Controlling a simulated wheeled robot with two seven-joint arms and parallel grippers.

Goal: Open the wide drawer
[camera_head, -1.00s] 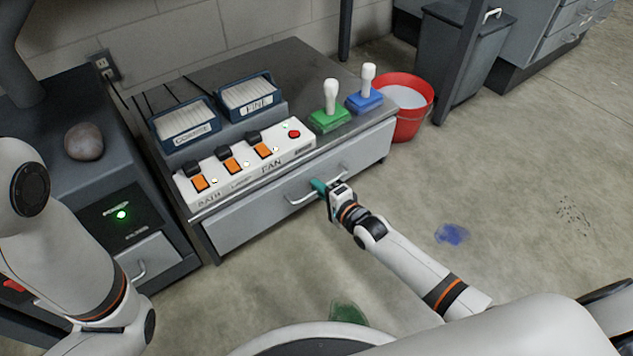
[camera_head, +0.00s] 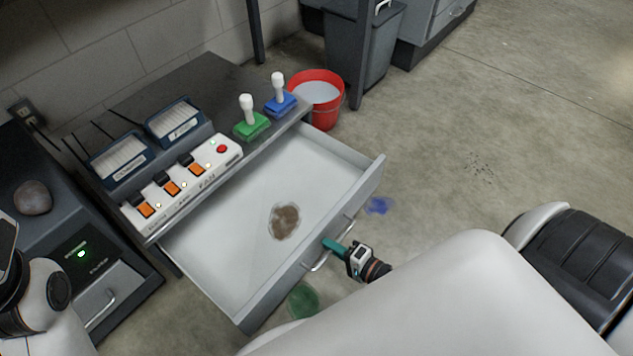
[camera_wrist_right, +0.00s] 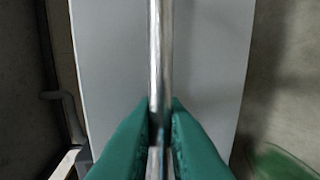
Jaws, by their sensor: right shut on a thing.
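The wide drawer (camera_head: 238,296) stands pulled far out of the grey bench, its white inside in full view in the head view. A brown patch (camera_head: 285,221) lies on the drawer's floor. My right gripper (camera_head: 329,246) is at the front of the drawer, shut on its metal bar handle (camera_head: 319,262). In the right wrist view the teal fingertips (camera_wrist_right: 160,110) close on the handle bar (camera_wrist_right: 160,50), with the pale drawer front (camera_wrist_right: 210,60) behind it. My left arm shows at the lower left of the head view, but its gripper is out of view.
On the bench top (camera_head: 190,85) are a switch panel (camera_head: 185,185), two blue trays, a green stamp (camera_head: 251,124) and a blue stamp (camera_head: 280,102). A red bucket (camera_head: 330,115) stands on the floor beyond. Green (camera_head: 303,300) and blue (camera_head: 378,205) stains mark the floor.

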